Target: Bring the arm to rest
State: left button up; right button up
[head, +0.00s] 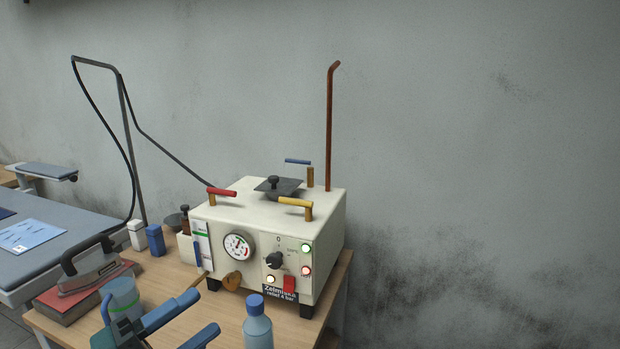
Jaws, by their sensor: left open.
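My left gripper (206,312) comes in at the bottom of the head view, with its two blue fingers apart and nothing between them. It is in front of the cream machine (222,277) and left of a blue-capped bottle (257,325). The machine has a round gauge (238,246), a black knob (274,260), and red (222,193), yellow (295,202) and blue (298,161) handles on top. The gripper appears apart from the machine. Most of my left arm is outside the picture, and my right gripper does not show.
An iron (90,270) rests on a reddish block (66,306) at the left of the wooden table (172,275). A grey-blue container (121,292) stands close behind the gripper. A copper pipe (330,125) rises behind the machine. A padded board (75,232) is at left.

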pick_arm(q)
jog(key=a+f+n+t+y, duration=0.3)
jog(key=f+n+y, duration=0.7)
jog(key=f+n, duration=0.6)
jog(key=s+d+f+n+g+y, duration=0.1)
jog(key=s+d+f+n+g, duration=0.1)
jog(key=f, duration=0.5)
jog(key=s+d+f+n+g+y+p, duration=0.1)
jog(key=s+d+f+n+g, duration=0.1)
jog(key=s+f+n+g, duration=0.2)
jog(key=s+f+n, duration=0.1)
jog(key=s+f, duration=0.2)
jog(key=s, duration=0.2)
jog(key=shift+s+d+f+n+g, duration=0.2)
jog(key=shift+d+f+n+g, duration=0.1)
jog(key=shift+f+n, duration=0.1)
